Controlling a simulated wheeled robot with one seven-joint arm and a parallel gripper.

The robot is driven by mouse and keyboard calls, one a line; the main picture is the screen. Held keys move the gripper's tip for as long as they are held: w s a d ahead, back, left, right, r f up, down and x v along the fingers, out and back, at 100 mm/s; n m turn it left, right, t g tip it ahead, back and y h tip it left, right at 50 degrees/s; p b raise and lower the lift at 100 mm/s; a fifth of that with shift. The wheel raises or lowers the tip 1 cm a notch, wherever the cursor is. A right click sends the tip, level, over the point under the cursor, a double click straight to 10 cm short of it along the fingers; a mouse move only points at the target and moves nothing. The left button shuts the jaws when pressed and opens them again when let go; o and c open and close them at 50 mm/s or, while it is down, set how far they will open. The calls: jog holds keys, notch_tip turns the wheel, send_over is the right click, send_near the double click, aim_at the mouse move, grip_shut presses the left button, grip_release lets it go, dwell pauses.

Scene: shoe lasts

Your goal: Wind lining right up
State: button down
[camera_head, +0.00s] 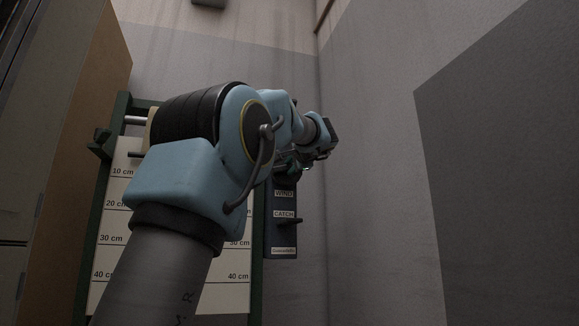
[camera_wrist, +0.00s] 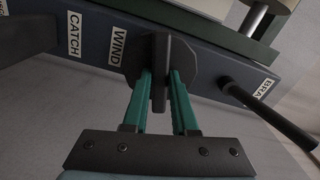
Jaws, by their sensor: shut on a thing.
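The pale lining sheet (camera_head: 118,224) hangs in a dark green frame in the head view, marked in centimetres down its sides; my arm hides its middle. A dark control box (camera_head: 283,248) on the frame's right side carries WIND and CATCH labels. In the wrist view, the dark WIND handle (camera_wrist: 161,60) sits next to the WIND label. My gripper (camera_wrist: 159,88) has its green fingers closed on the handle's flat grip. In the head view my gripper (camera_head: 308,163) is near the top of the box, small and partly hidden.
A lever (camera_head: 290,221) sticks out beside the CATCH label. In the wrist view a dark rod-like lever (camera_wrist: 270,112) with a partly readable label stands right of my gripper. A brown panel (camera_head: 92,130) is on the left, and a grey wall is close on the right.

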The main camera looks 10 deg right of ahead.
jog(key=shift+m, duration=0.6)
jog(key=shift+r+m+p, duration=0.15)
jog(key=shift+m+p, duration=0.6)
jog(key=shift+m, duration=0.15)
jog(key=c, duration=0.6)
grip_release()
jog(key=shift+c, duration=0.2)
